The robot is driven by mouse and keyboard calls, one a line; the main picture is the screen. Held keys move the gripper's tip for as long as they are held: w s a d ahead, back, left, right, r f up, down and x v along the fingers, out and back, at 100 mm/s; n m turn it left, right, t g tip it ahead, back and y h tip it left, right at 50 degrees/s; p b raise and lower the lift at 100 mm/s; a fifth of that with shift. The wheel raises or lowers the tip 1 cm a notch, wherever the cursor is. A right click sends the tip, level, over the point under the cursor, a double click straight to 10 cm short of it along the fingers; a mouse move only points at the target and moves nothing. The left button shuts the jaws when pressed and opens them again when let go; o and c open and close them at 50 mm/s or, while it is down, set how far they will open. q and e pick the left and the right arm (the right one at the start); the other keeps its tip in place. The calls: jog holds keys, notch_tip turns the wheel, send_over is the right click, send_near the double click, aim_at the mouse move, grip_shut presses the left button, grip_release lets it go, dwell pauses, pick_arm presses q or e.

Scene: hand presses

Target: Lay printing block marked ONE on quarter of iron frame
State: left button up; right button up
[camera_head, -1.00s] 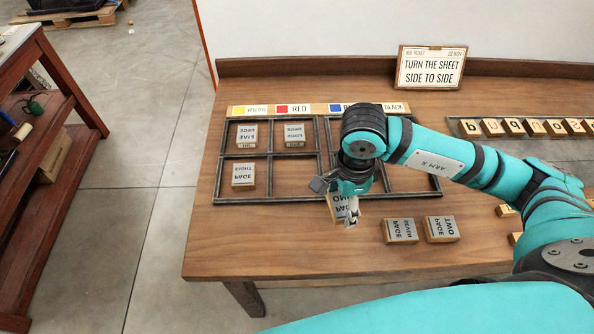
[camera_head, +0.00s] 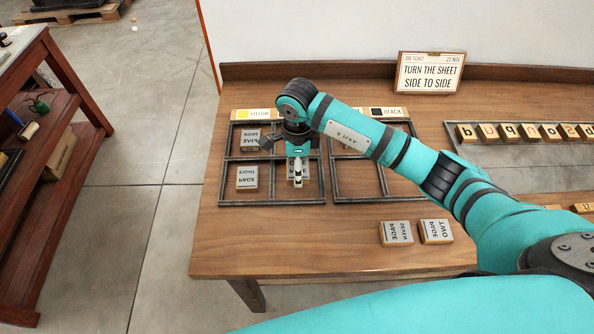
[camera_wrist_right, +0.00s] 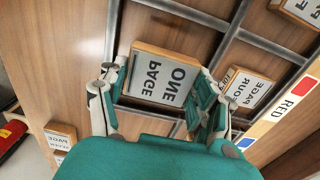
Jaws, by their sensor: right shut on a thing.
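My right gripper (camera_head: 297,180) is shut on the printing block marked ONE (camera_wrist_right: 162,78), with a finger on each side of it. In the head view the block (camera_head: 305,173) is mostly hidden by the gripper. It is over the lower right quarter of the left iron frame (camera_head: 272,203). I cannot tell whether it touches the table. Blocks lie in the frame's upper left quarter (camera_head: 250,136) and lower left quarter (camera_head: 247,178). The block marked FOUR (camera_wrist_right: 247,90) shows in the wrist view. My left gripper is not in view.
A second iron frame (camera_head: 358,198) adjoins on the right, partly behind my arm. Blocks marked SEVEN (camera_head: 396,232) and TWO (camera_head: 435,231) lie in front of it. A job ticket (camera_head: 430,72) stands at the back. The table front left (camera_head: 240,240) is clear.

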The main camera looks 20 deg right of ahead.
notch_tip(320, 180, down, 3)
jog(key=shift+f+p, duration=0.1)
jog(key=shift+p, duration=0.5)
jog(key=shift+f, duration=0.15)
jog(key=shift+f, duration=0.1)
jog(key=o, duration=0.9)
jog(key=shift+r, duration=0.25)
jog(key=shift+w+r, duration=0.15)
jog(key=shift+r, duration=0.2)
notch_tip(320, 180, up, 11)
jog(key=b, duration=0.2)
jog(key=shift+b, duration=0.35)
